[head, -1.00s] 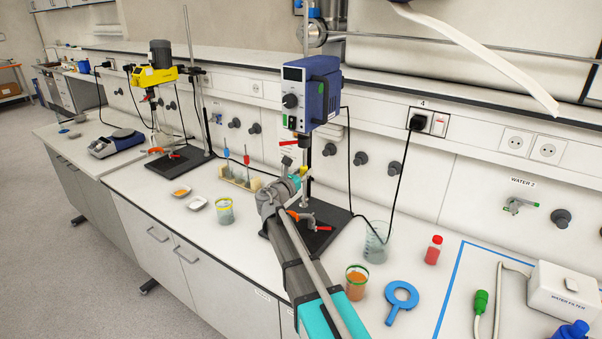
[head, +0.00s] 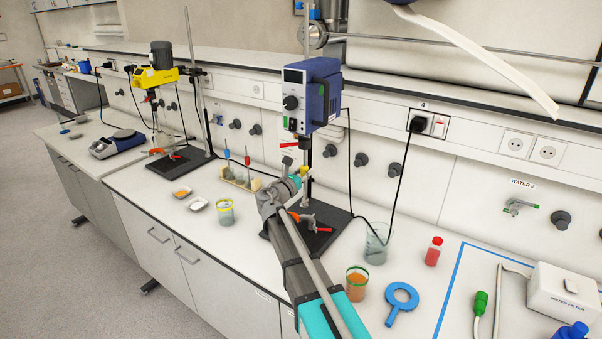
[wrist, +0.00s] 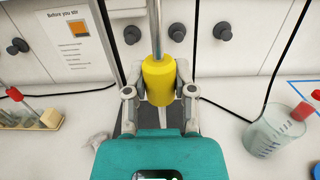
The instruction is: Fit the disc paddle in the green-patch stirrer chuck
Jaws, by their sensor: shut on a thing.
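My gripper (wrist: 158,92) is shut on the yellow sleeve (wrist: 158,80) of a paddle, with its metal shaft (wrist: 155,25) rising upright out of the top of the wrist view. The disc end is hidden. In the head view, the yellow sleeve (head: 304,171) shows small at my gripper (head: 299,178), below the blue stirrer (head: 312,92). That stirrer carries a green patch (head: 292,124). Its dark chuck (head: 304,143) is under the body, with a red handle (head: 287,144) beside it. I cannot tell whether the shaft tip touches the chuck.
A yellow stirrer (head: 155,76) stands to the left. A rack (head: 240,180) holds blue- and red-topped pieces. A red-handled clamp (head: 318,226) is near the stand base.

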